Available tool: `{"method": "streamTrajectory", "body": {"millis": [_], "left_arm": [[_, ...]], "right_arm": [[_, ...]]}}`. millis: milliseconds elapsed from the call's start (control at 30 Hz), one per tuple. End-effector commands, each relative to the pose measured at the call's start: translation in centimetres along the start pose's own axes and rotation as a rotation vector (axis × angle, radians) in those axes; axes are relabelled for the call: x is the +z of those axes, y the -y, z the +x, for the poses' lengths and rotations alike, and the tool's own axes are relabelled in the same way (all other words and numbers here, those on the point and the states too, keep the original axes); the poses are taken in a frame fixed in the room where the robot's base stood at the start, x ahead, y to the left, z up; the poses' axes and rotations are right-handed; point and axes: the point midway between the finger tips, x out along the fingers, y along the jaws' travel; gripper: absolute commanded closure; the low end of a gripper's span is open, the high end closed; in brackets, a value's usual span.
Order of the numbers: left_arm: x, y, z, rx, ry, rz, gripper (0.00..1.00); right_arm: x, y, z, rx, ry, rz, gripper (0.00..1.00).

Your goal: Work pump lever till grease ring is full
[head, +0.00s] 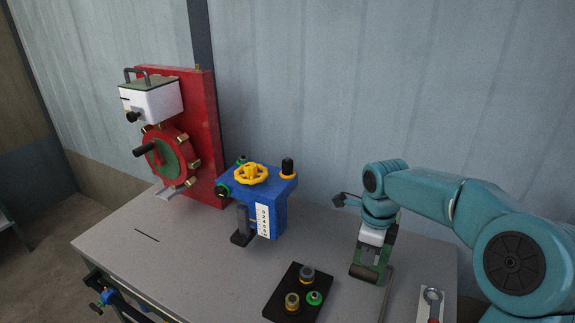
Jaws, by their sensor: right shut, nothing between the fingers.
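A blue unit (264,205) stands on the table's middle, with a yellow handwheel (251,174) on top and a white lettered strip on its front. A black upright part (243,222) stands at its front left; I cannot tell whether this is the pump lever. Left of it, a red ring (168,157) with brass blocks around a green disc sits on a red upright panel (205,125). Its fill level is not readable. My right gripper (369,272) is shut and empty, pointing down over the table's right part, apart from the blue unit. My left gripper is not in view.
A black tray (279,301) with several small round fittings lies at the front middle. A thin rod (386,294) lies beside my right gripper. A pale tray (430,304) holds a red-handled tool at right. The grey table (180,255) is mostly clear at left.

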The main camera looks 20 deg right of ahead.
Motion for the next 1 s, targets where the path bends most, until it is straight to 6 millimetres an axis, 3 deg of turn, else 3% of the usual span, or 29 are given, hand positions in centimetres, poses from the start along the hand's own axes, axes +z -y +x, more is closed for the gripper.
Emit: {"method": "streamTrajectory", "body": {"millis": [367, 1000], "left_arm": [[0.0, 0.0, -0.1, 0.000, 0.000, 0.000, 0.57], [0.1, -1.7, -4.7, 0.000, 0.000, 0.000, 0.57]], "right_arm": [[0.0, 0.0, -0.2, -0.001, 0.000, 0.000, 1.00], [0.0, 0.0, -6.2, -0.001, 0.001, 0.000, 1.00]]}}
